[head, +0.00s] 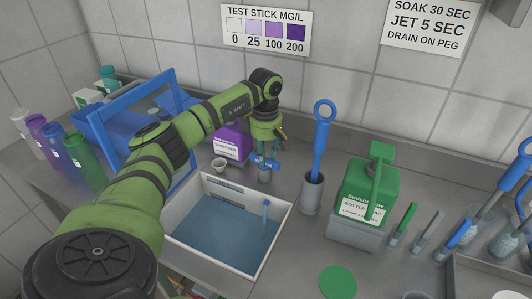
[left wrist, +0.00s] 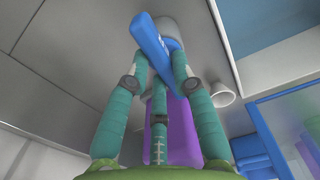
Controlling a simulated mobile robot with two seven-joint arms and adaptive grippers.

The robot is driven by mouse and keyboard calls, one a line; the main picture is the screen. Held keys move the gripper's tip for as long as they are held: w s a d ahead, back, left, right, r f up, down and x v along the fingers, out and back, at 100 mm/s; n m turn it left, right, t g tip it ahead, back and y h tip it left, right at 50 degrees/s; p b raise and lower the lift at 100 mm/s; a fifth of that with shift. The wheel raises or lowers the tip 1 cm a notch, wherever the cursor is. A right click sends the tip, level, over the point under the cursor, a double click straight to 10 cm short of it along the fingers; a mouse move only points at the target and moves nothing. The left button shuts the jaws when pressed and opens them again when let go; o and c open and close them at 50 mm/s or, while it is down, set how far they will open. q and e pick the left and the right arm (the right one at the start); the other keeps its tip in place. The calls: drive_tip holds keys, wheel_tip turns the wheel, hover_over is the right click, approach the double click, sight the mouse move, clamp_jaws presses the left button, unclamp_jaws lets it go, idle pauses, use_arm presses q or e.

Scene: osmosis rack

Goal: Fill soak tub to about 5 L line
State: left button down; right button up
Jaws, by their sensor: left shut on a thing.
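The soak tub (head: 283,225) is a white rectangular basin set in the counter, holding bluish water (head: 222,240) below its rim. Small dark marks show on its back inner wall, too small to read. A thin blue upright piece (head: 266,215) shows at the tub's right side. Behind the tub is a grey tap with a blue lever (head: 262,163). My left gripper (head: 268,149) reaches down to this lever; in the left wrist view its teal fingers (left wrist: 158,82) are shut on the blue lever (left wrist: 150,45). My right gripper is out of view.
A purple sanitiser container (head: 232,142) and a small white cup (head: 219,165) stand left of the tap. A blue rack (head: 133,85) and several bottles are further left. A blue-handled brush (head: 322,135) in a grey holder and a green pump bottle (head: 368,190) stand right.

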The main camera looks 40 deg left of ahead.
use_arm(q)
drive_tip(key=shift+n, duration=0.7)
drive_tip(key=c, duration=1)
unclamp_jaws()
drive_tip(key=shift+c, duration=0.2)
wheel_tip(320, 180, up, 12)
